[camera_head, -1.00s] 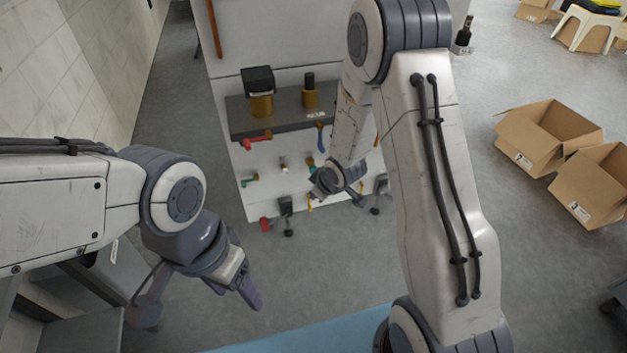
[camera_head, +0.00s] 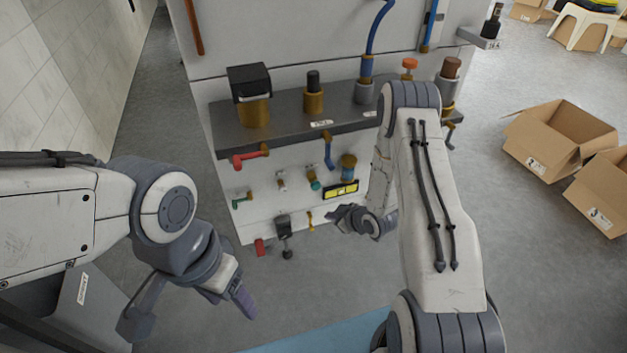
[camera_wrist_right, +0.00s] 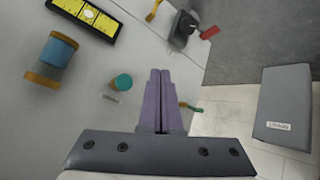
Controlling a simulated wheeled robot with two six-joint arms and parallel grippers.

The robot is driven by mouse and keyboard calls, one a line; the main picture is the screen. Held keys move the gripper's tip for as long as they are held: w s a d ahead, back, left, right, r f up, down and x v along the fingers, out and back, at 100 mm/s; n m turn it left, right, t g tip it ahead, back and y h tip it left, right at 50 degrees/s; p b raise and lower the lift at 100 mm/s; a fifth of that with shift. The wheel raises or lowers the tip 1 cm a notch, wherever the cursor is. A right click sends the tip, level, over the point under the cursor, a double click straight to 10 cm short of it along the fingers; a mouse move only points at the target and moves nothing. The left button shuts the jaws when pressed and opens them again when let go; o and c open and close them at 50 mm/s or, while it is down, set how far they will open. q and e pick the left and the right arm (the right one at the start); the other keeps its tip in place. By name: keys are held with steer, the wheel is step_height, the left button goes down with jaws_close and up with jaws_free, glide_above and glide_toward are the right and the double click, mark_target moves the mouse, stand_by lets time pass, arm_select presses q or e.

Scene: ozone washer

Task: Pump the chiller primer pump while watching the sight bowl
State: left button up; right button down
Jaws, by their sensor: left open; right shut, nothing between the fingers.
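A blue cylinder with brass-coloured ends (camera_head: 348,166) is on the white panel below the dark shelf; it also shows in the right wrist view (camera_wrist_right: 58,50). Brass-bodied fittings with a black block top (camera_head: 254,112) and a narrow black top (camera_head: 314,95) stand on the shelf. I cannot tell which part is the primer pump or the sight bowl. My right gripper (camera_head: 338,213) is shut and empty, low in front of the panel; in its wrist view the fingers (camera_wrist_right: 159,74) lie beside a teal-capped fitting (camera_wrist_right: 121,82). My left gripper (camera_head: 240,296) is open and empty, away from the panel.
The dark shelf (camera_head: 290,132) juts from the panel. A red-handled valve (camera_head: 248,158), a yellow-and-black level (camera_head: 341,190) and a black knob (camera_head: 283,222) are on or near the panel. My right arm hides part of its right side. Cardboard boxes (camera_head: 560,135) stand at right.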

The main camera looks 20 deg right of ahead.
mark_target(316, 186)
arm_select(q)
steer(key=shift+w+a, duration=0.2)
steer(key=shift+w, duration=0.15)
arm_select(e)
steer(key=shift+w, duration=0.35)
arm_select(q)
steer(key=shift+f+b, duration=0.75)
steer(key=shift+b, duration=0.05)
arm_select(e)
steer(key=w, duration=0.8)
steer(key=shift+w+a, duration=0.2)
steer(key=shift+w, duration=0.15)
steer(key=shift+w, duration=0.15)
stand_by(0.6)
steer(key=shift+w, duration=0.3)
